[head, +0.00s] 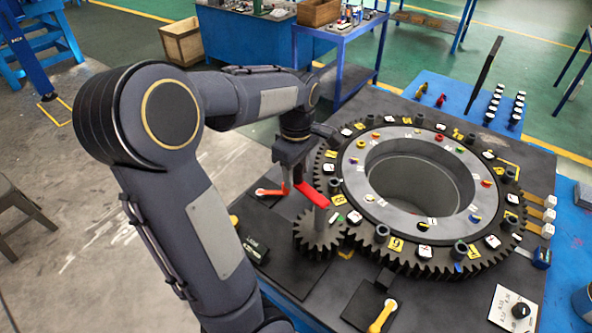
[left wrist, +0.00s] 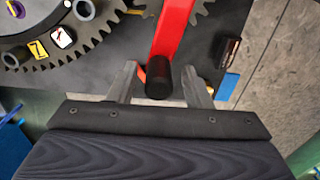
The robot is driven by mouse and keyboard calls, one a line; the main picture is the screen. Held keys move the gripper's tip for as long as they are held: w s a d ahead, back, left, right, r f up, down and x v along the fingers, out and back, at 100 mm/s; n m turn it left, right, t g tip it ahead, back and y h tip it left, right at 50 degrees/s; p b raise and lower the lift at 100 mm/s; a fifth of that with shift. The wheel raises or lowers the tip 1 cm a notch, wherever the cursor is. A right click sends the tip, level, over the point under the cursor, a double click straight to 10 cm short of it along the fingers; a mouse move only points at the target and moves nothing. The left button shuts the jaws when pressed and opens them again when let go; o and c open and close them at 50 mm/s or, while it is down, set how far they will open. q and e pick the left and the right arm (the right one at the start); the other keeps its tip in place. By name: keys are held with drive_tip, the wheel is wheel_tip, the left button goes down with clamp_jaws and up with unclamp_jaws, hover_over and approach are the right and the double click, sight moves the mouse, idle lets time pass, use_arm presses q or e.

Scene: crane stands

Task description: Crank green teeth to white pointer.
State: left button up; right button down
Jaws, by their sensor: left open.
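My left gripper (head: 293,184) is open above the red crank (head: 313,194), which sits over a small dark pinion gear (head: 320,238). In the left wrist view the crank's black knob (left wrist: 158,82) lies between the open fingers of the left gripper (left wrist: 159,88), with a gap on each side. The red crank arm (left wrist: 174,34) runs away from the knob. The pinion meshes with a large dark ring gear (head: 462,262) carrying numbered tags and dark posts. My right gripper is out of view.
An orange-red lever (head: 270,191) lies left of the crank. A yellow handle (head: 382,316) and a dial plate with a black knob (head: 518,308) stand at the front. A dark upright panel (head: 485,72) rises behind the ring. Pale blocks (head: 548,214) sit at the right edge.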

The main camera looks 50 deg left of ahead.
use_arm(q)
wheel_tip(320, 180, up, 8)
drive_tip(key=shift+f, duration=0.2)
